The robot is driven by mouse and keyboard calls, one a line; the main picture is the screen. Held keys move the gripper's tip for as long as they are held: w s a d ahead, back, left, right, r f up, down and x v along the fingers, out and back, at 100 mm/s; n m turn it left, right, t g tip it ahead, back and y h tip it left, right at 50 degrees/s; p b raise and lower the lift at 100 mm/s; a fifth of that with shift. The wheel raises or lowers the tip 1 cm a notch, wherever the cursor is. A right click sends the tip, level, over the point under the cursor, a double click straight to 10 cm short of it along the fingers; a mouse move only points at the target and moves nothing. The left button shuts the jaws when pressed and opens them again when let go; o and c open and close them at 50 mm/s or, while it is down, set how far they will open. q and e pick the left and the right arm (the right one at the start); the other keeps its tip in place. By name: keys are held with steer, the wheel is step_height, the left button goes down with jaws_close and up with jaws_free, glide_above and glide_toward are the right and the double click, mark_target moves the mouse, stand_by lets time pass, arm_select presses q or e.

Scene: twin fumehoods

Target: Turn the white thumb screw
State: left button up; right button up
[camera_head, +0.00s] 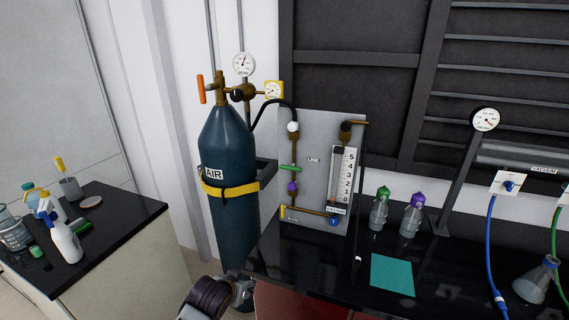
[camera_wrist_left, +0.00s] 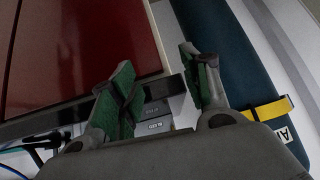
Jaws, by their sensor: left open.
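The white thumb screw (camera_head: 293,127) is a small round white knob at the upper left of the grey gauge panel (camera_head: 318,143), above a green handle (camera_head: 290,168) and a purple knob (camera_head: 292,187). My left gripper (camera_head: 243,285) is low at the bottom of the head view, in front of the bench edge and well below the screw, touching nothing that I can see. In the left wrist view, its two green-padded fingers (camera_wrist_left: 163,88) are spread with nothing between them. The thumb screw does not show in that view. My right gripper is not in view.
A dark blue AIR cylinder (camera_head: 231,150) with a yellow strap stands left of the panel. The black bench (camera_head: 440,275) holds a teal sheet (camera_head: 392,276), two capped bottles (camera_head: 411,216) and a flask (camera_head: 535,279). A side counter (camera_head: 125,208) with bottles is at left.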

arm_select(q)
steer(key=w+d+r+t+h, duration=0.1)
steer(key=w+d+r+t, duration=0.15)
steer(key=r, duration=0.45)
steer(key=w+d+r+m+t, duration=0.1)
steer(key=w+r, duration=0.3)
steer(key=r, duration=0.3)
steer(key=w+d+r+t+h, duration=0.1)
steer(key=w+d+r, duration=0.15)
steer(key=r, duration=0.55)
steer(key=d+r+m+t+h, duration=0.1)
steer(key=d+r+t, duration=0.1)
steer(key=r, duration=0.8)
steer(key=d+r+m+t+h, duration=0.1)
steer(key=r+t, duration=0.1)
steer(key=r, duration=0.8)
steer(key=shift+w+d+r, duration=0.15)
steer(key=shift+w+d, duration=0.05)
steer(key=shift+d, duration=0.2)
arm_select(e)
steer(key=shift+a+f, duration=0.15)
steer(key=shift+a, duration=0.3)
arm_select(q)
steer(key=shift+w, duration=0.1)
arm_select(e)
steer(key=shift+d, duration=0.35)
